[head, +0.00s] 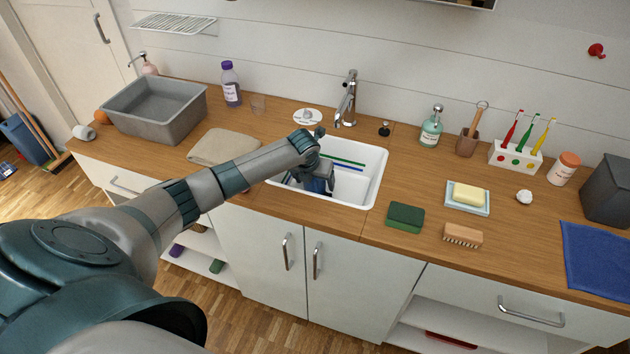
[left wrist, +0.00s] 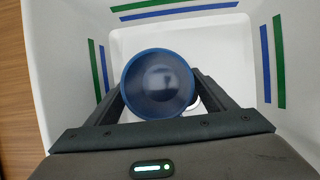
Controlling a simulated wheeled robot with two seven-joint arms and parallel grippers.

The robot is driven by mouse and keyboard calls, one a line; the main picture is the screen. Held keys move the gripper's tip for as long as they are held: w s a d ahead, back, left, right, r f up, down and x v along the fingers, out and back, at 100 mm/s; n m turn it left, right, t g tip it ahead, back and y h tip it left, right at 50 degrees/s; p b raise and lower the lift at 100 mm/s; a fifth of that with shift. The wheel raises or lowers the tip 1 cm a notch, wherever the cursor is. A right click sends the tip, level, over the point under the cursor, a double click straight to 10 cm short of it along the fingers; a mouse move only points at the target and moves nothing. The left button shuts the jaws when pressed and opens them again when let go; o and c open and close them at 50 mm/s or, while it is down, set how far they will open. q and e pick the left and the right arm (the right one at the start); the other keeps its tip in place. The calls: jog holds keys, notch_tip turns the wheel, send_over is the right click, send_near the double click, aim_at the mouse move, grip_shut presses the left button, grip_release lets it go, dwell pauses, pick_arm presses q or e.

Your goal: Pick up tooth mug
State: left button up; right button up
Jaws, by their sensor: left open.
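A round blue mug (left wrist: 158,84) stands in the white sink (head: 368,178), seen from above into its open top in the left wrist view. My left gripper (head: 318,184) is lowered into the sink in the head view. In the left wrist view its open fingers (left wrist: 160,95) lie one on each side of the mug. I cannot tell whether either finger touches it. In the head view my arm and gripper hide most of the mug. My right gripper is not in view.
The sink walls carry green and blue stripes (left wrist: 180,12). A faucet (head: 347,98) rises behind the sink. A green sponge (head: 405,217) lies right of it, a beige towel (head: 222,147) left. A grey basin (head: 155,108) stands further left.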

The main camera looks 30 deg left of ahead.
pick_arm(q)
jog(key=c, duration=1.3)
jog(key=shift+r, duration=0.15)
